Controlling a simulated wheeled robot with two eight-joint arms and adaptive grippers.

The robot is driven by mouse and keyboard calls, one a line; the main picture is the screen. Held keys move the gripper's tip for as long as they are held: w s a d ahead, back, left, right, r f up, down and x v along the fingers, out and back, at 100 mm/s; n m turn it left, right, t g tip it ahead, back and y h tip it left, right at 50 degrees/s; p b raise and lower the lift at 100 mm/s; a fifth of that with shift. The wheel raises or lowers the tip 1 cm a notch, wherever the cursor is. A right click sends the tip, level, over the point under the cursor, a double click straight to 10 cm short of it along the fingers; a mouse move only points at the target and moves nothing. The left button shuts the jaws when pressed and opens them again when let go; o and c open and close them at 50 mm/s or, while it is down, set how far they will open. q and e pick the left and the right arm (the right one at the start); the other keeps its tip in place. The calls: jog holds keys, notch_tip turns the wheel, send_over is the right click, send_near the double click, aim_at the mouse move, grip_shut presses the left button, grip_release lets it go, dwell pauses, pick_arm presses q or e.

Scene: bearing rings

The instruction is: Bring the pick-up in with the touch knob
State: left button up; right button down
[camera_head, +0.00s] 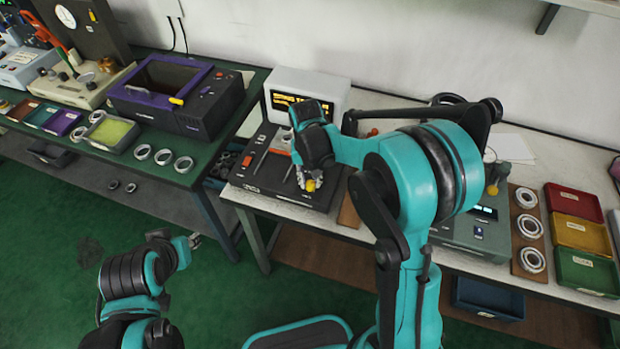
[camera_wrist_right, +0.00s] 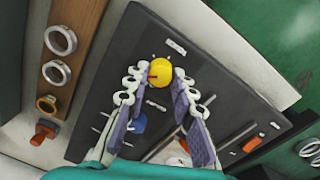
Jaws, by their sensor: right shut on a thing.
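The yellow knob (camera_head: 311,185) is on the front part of a dark, sloped instrument panel (camera_head: 262,178). My right gripper (camera_head: 306,178) reaches down over the panel and is shut on this knob. A part with a metal rod and a white and red body (camera_wrist_right: 176,152) is partly hidden behind the fingers; I cannot tell whether it is the pick-up. My left gripper (camera_head: 192,240) is low at the left, away from the benches; its jaws are too small to read.
A blue knob (camera_wrist_right: 139,122) and an orange handle (camera_wrist_right: 253,144) are also on the panel. A lit monitor (camera_head: 303,92) stands behind it. A wooden strip with rings (camera_wrist_right: 58,71) lies beside the panel. My right arm hides the bench middle. Green floor lies open in front.

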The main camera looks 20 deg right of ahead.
aim_at(309, 182)
jog(key=shift+m, duration=1.1)
jog(key=c, duration=1.3)
grip_release()
jog(key=r, duration=1.2)
jog(key=shift+w+a, duration=0.1)
jog(key=shift+a, duration=0.1)
